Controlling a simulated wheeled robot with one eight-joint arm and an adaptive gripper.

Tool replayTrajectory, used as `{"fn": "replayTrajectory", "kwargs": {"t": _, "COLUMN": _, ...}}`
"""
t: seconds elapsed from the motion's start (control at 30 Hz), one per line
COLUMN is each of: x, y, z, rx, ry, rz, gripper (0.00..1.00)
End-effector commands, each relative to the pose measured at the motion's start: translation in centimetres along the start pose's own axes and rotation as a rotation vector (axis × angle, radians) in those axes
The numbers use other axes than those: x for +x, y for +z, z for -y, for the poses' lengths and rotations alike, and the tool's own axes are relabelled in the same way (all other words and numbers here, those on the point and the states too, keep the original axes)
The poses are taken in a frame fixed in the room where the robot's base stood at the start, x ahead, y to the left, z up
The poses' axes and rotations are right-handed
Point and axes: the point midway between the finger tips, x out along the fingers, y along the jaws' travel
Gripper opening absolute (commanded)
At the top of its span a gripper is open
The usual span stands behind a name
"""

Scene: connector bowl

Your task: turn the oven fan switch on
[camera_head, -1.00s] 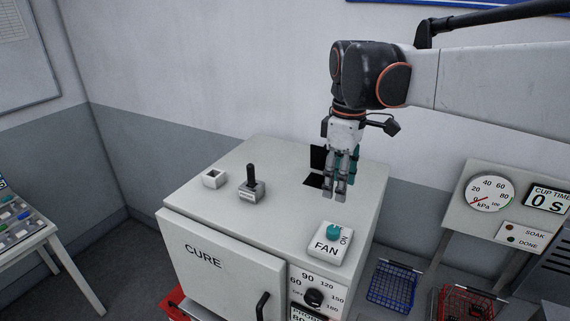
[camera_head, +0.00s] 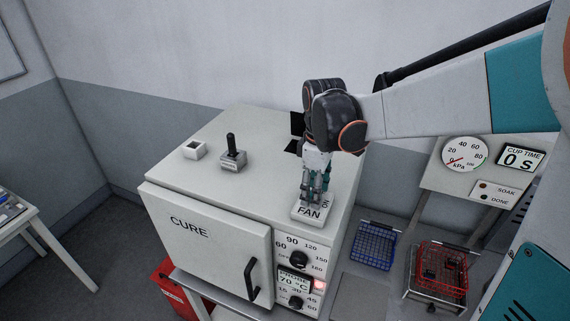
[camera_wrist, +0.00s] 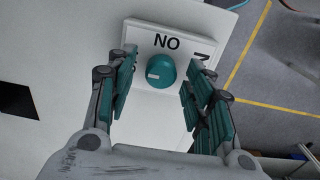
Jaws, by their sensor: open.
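The fan switch is a white box (camera_head: 300,214) marked FAN on the front right of the oven's top (camera_head: 262,150). In the wrist view its round teal knob (camera_wrist: 161,71) has a white mark pointing left, and the lettering on the plate (camera_wrist: 140,35) appears upside down as "NO". My gripper (camera_head: 314,192) points down at the box and hides the knob in the head view. In the wrist view my open gripper (camera_wrist: 160,76) has one finger on each side of the knob, with gaps visible. Whether the fingertips touch the plate cannot be told.
A black lever (camera_head: 231,155) and a small white open box (camera_head: 194,150) stand left on the oven top. The oven door (camera_head: 210,240) is at the front. A blue basket (camera_head: 374,246) and a red basket (camera_head: 441,268) lie to the right, below a gauge (camera_head: 464,154).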

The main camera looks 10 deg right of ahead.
Motion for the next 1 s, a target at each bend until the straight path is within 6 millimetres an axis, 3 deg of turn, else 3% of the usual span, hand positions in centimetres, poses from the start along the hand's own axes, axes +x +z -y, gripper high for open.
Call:
{"fn": "replayTrajectory", "kwargs": {"t": 0.33, "x": 0.38, "y": 0.03, "z": 0.04, "rx": 0.0, "ry": 0.0, "rz": 0.0, "gripper": 0.48}}
{"fn": "replayTrajectory", "kwargs": {"t": 0.53, "x": 0.36, "y": 0.03, "z": 0.05, "rx": 0.0, "ry": 0.0, "rz": 0.0, "gripper": 0.03}}
{"fn": "replayTrajectory", "kwargs": {"t": 1.0, "x": 0.42, "y": 0.04, "z": 0.05, "rx": 0.072, "ry": 0.0, "rz": 0.0, "gripper": 0.03}}
